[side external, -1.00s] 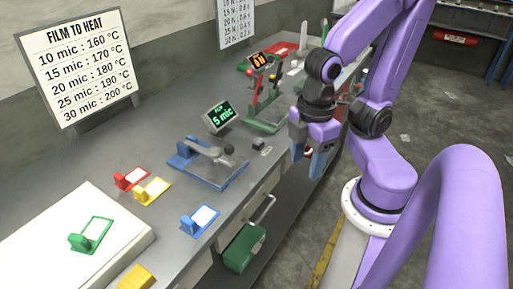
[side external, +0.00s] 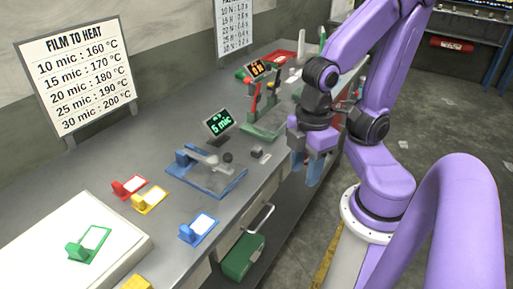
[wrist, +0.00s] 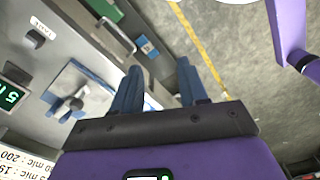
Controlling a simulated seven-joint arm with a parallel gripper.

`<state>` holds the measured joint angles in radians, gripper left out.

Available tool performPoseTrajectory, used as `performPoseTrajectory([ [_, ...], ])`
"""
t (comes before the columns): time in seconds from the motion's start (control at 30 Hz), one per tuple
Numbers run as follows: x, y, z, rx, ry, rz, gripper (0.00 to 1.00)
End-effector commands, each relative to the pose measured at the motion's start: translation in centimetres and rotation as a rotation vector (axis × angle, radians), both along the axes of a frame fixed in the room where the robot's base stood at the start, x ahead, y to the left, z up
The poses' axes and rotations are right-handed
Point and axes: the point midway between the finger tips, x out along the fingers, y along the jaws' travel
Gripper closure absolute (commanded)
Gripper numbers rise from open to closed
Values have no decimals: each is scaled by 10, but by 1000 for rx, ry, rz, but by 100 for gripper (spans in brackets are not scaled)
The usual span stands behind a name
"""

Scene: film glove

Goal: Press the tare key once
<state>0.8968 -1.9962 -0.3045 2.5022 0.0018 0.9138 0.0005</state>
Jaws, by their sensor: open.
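In the wrist view a dark key with a small white label (wrist: 37,33) shows at upper left; the label seems to read TARE. My gripper (side external: 307,172) hangs pointing down beyond the bench's front edge, right of the key and apart from it. Its two blue fingers (wrist: 160,67) are spread with nothing between them.
A blue gauge base with a lever (side external: 208,170) stands left of the key. Red (side external: 129,187), yellow (side external: 150,199) and blue (side external: 198,228) film holders lie nearer the camera. A green and red press (side external: 265,105) stands behind. A green drawer box (side external: 242,256) sits below the bench edge.

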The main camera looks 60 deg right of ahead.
Motion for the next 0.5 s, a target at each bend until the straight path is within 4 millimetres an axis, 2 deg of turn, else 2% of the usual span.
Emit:
performPoseTrajectory([
  [0.03,0,0,0,0,0,0,75],
  [0.1,0,0,0,0,0,0,98],
  [0.13,0,0,0,0,0,0,100],
  [0.5,0,0,0,0,0,0,100],
])
